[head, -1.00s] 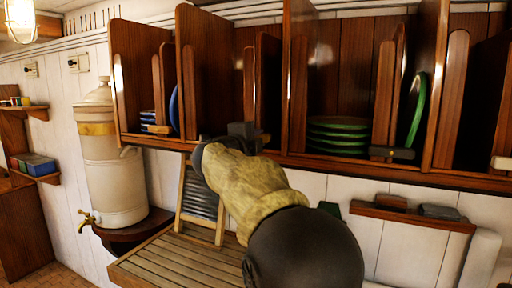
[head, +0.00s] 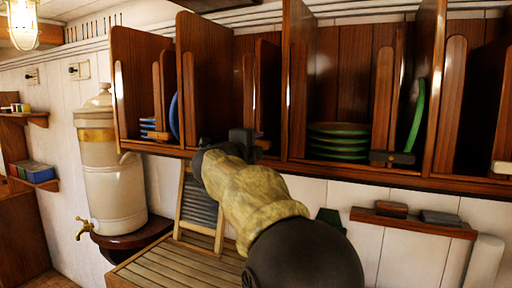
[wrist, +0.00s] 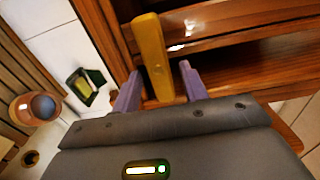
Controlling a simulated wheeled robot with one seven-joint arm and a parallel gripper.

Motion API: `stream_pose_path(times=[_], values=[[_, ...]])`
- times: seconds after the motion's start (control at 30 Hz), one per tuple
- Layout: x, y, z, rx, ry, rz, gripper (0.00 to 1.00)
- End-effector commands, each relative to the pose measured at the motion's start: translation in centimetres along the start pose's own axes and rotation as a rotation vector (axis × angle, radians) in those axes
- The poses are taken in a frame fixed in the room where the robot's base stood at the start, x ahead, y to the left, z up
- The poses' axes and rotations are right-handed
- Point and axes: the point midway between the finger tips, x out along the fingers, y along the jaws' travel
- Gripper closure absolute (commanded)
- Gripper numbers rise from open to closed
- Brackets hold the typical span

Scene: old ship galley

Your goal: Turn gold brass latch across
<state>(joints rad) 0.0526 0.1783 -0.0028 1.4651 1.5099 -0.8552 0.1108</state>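The gold brass latch (wrist: 151,52) is an upright flat bar on the wooden shelf front in the wrist view. My gripper (wrist: 160,80) has its two purple fingers on either side of the latch's lower part, apart from each other. A gap shows between the latch and the right finger; whether the left finger touches it I cannot tell. In the head view my gripper (head: 242,138) is at the lower front edge of the shelf, and the latch is hidden behind it.
The wooden shelf unit (head: 400,178) has upright dividers and holds green plates (head: 338,143) and blue plates (head: 148,128). Another latch (head: 392,157), dark, sits to the right. Below are a slatted board (head: 165,265), a washboard (head: 200,208) and a small ledge (head: 415,222). A cream urn (head: 112,180) stands left.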

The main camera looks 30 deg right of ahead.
Motion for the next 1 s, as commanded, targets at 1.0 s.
stream_pose_path(times=[1.0], values=[[-14.7, 0.3, 0.0, 0.001, -0.003, -0.001, 0.56]])
